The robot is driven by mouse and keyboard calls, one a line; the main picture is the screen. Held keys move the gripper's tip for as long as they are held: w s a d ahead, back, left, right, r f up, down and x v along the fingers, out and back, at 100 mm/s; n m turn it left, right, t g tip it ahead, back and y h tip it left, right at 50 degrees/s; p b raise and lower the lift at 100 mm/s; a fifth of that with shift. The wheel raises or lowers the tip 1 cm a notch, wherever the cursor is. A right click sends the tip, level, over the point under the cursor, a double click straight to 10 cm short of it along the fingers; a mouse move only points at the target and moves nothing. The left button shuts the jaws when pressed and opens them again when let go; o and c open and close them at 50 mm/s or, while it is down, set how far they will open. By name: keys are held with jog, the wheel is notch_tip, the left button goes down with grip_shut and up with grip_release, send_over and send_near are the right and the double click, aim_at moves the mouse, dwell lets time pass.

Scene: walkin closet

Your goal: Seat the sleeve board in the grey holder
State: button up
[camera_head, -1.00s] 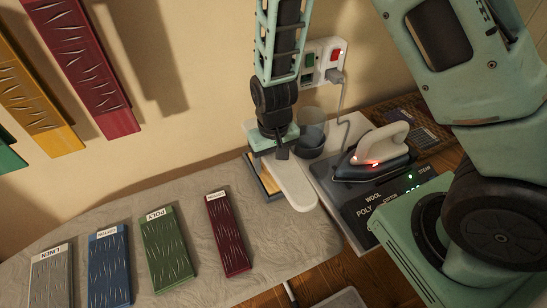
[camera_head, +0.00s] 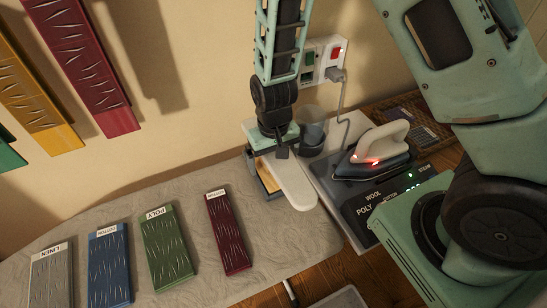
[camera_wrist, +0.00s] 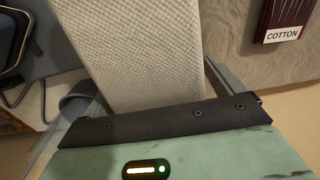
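The sleeve board (camera_head: 296,188) is a long pale board with a rounded end, lying below my gripper (camera_head: 268,160) in the head view. In the wrist view the sleeve board (camera_wrist: 130,48) runs up from the dark palm edge. The grey holder (camera_head: 272,196) shows beside and under the board, with a wood-coloured part inside it. My gripper appears open, with a grey finger out at each side of the board. The board's rear part and its contact with the holder are mostly hidden by my gripper, so I cannot tell how deep it sits.
An iron (camera_head: 374,153) stands on a dark labelled panel to the right, with a dark cup (camera_head: 311,139) beside my gripper. Labelled fabric swatches, including a dark red one (camera_head: 228,235), lie on the ironing board (camera_head: 190,262). A wall socket (camera_head: 325,58) is behind.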

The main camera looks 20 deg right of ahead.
jog(key=shift+r, duration=0.1)
notch_tip(320, 180, up, 17)
dwell(0.6)
jog(key=shift+r, duration=0.1)
dwell(0.4)
